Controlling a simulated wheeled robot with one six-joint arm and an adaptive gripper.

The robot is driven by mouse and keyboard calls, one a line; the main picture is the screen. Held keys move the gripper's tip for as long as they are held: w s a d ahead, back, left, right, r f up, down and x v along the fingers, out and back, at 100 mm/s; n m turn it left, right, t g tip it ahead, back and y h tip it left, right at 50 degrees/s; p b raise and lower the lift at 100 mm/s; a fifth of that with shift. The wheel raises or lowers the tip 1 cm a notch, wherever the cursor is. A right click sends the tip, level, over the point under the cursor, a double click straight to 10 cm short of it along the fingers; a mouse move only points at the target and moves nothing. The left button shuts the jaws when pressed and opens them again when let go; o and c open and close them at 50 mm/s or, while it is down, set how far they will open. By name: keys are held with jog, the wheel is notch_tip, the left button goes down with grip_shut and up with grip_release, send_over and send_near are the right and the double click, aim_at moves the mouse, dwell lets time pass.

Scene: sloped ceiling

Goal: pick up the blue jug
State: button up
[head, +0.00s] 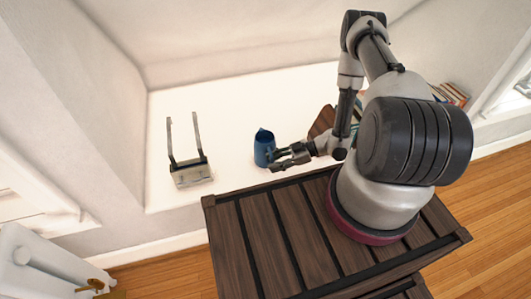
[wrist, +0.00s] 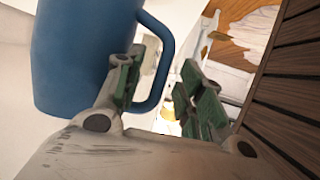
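The blue jug (head: 261,150) stands upright on the white ledge (head: 232,110), near its front edge. My gripper (head: 277,158) is at the jug's right side, low over the ledge. In the wrist view the jug (wrist: 75,60) fills the upper left, with its handle toward the right. The two green-padded fingers of my gripper (wrist: 162,92) are apart. The handle's outer bar shows in the gap between them, and the left finger overlaps the jug's wall in the picture. I cannot tell whether either finger touches the jug.
A metal stand (head: 193,174) with two upright bars is on the ledge to the left. A brown wooden object (head: 321,121) lies behind my forearm, and books (head: 451,94) are at the far right. The ledge behind the jug is clear.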

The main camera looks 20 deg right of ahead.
grip_shut()
jog(key=shift+r, duration=0.1)
dwell(0.4)
notch_tip(320, 180, up, 10)
dwell(0.5)
